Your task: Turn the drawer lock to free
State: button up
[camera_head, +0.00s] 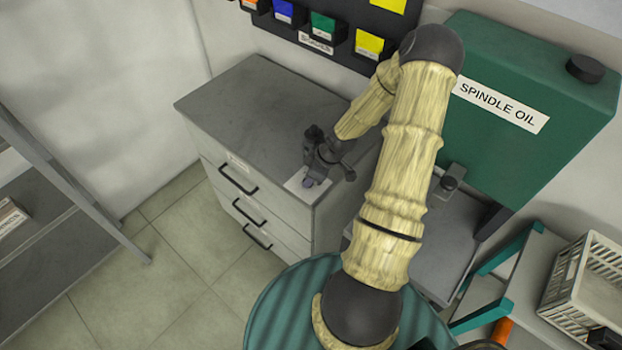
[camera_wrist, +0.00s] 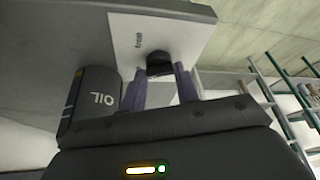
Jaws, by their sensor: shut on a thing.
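The grey drawer cabinet (camera_head: 262,104) stands against the wall, its three drawers shut. A white lock plate (camera_head: 294,184) lies at the front right corner of its top. In the wrist view the plate (camera_wrist: 195,32) bears a small word that looks like "free", and a dark lock knob (camera_wrist: 158,58) stands on it. My gripper (camera_head: 316,178) is at the plate. In the wrist view the two purple fingers of my gripper (camera_wrist: 160,82) are on either side of the knob, shut on it. The knob's pointing direction cannot be made out.
A shelf rack (camera_head: 60,235) is at the left. Floor before the drawers is clear.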

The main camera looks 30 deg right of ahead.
jog(key=m+b, duration=0.1)
jog(key=m, duration=0.1)
jog(key=m+t+h+b, duration=0.1)
jog(key=b, duration=0.1)
jog(key=shift+a+f+m, duration=0.15)
jog(key=shift+f+m, duration=0.05)
jog(key=shift+m, duration=0.2)
jog(key=m+b, duration=0.1)
jog(key=m+h+b, duration=0.1)
jog(key=m+b, duration=0.1)
jog(key=shift+a+m+h, duration=0.2)
jog(key=shift+m+h, duration=0.1)
jog(key=m+b, duration=0.1)
jog(key=m+h+b, duration=0.1)
jog(key=m, duration=0.1)
jog(key=shift+a+r+m+b, duration=0.15)
jog(key=shift+m+b, duration=0.15)
jog(key=shift+r+m+h+b, duration=0.1)
jog(key=shift+m+h+b, duration=0.4)
jog(key=shift+m, duration=0.7)
jog(key=o, duration=1)
jog(key=shift+s+r, duration=0.1)
jog(key=p+v, duration=0.1)
jog(key=v, duration=0.4)
jog(key=p+v, duration=0.1)
jog(key=v, duration=0.5)
jog(key=p+v, duration=0.2)
jog(key=v, duration=0.4)
jog(key=shift+a, duration=0.35)
